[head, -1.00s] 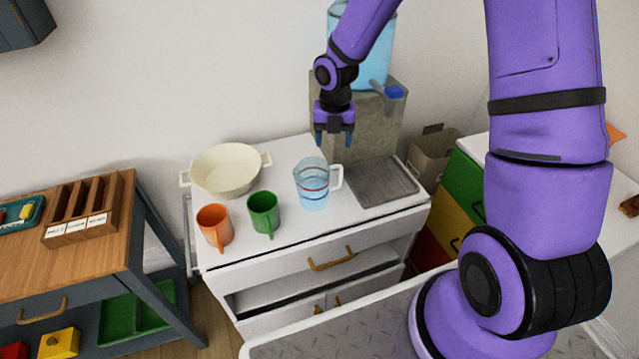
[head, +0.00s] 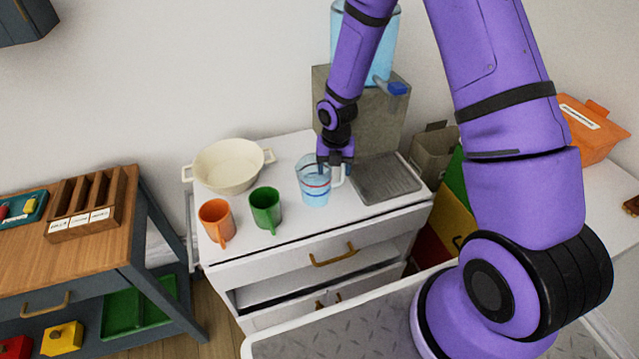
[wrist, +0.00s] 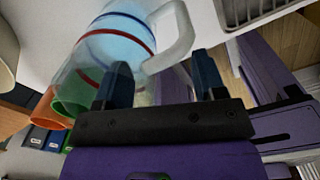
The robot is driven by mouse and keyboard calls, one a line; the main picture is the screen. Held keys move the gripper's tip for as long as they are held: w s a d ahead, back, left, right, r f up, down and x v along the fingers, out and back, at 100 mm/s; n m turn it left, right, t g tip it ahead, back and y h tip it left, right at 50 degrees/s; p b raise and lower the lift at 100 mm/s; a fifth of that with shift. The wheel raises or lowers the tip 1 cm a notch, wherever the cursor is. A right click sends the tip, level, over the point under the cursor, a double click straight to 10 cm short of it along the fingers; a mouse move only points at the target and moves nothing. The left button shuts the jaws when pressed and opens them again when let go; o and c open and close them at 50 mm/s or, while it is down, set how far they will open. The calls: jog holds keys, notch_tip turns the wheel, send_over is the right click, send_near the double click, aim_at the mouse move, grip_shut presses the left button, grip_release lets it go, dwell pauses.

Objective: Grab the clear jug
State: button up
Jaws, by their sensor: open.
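The clear jug (head: 314,185) stands upright on the white cabinet top, with a red and a blue band and a pale handle on its right side. In the wrist view the jug (wrist: 118,50) is just ahead of the fingers, and its handle (wrist: 178,40) reaches toward the space between them. My gripper (head: 335,168) is open at the jug's handle side, pointing down. In the wrist view my gripper (wrist: 160,85) shows two dark fingers apart, with the left one overlapping the jug's wall. I cannot tell whether it touches.
A green mug (head: 265,208) and an orange mug (head: 215,221) stand left of the jug. A cream pot (head: 228,166) is behind them. A metal drip tray (head: 388,180) lies right of the jug, and a water dispenser (head: 385,120) stands behind.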

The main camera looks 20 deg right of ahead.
jog(key=shift+f, duration=0.15)
grip_shut()
dwell(0.6)
